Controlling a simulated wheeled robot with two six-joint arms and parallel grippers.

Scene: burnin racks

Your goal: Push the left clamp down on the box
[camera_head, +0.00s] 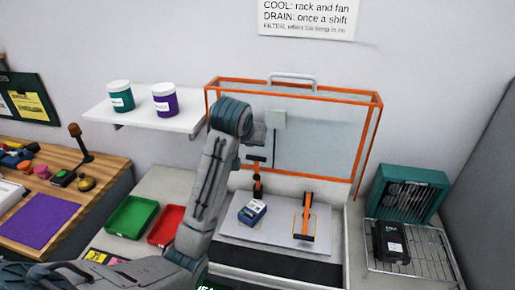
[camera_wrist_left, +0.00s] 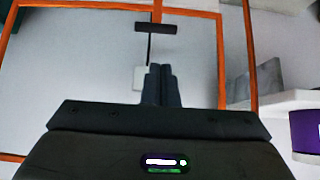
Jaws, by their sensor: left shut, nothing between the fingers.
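The left clamp (camera_head: 258,183) has an orange lever standing up with a black crossbar handle (camera_head: 256,159) on top. The crossbar also shows in the left wrist view (camera_wrist_left: 155,28), beyond my fingertips and apart from them. A small blue and white box (camera_head: 252,211) sits on the grey plate (camera_head: 280,242) just in front of the clamp. My left gripper (camera_wrist_left: 160,70) is shut and empty. In the head view its wrist end is above the clamp, and its fingertips are hard to make out. My right gripper is not in view.
A clear, orange-edged cover (camera_head: 340,130) rises behind the plate. A shelf (camera_head: 130,112) with two jars is at left, green (camera_head: 130,218) and red (camera_head: 165,225) trays below. A wire rack (camera_head: 430,262) is at right.

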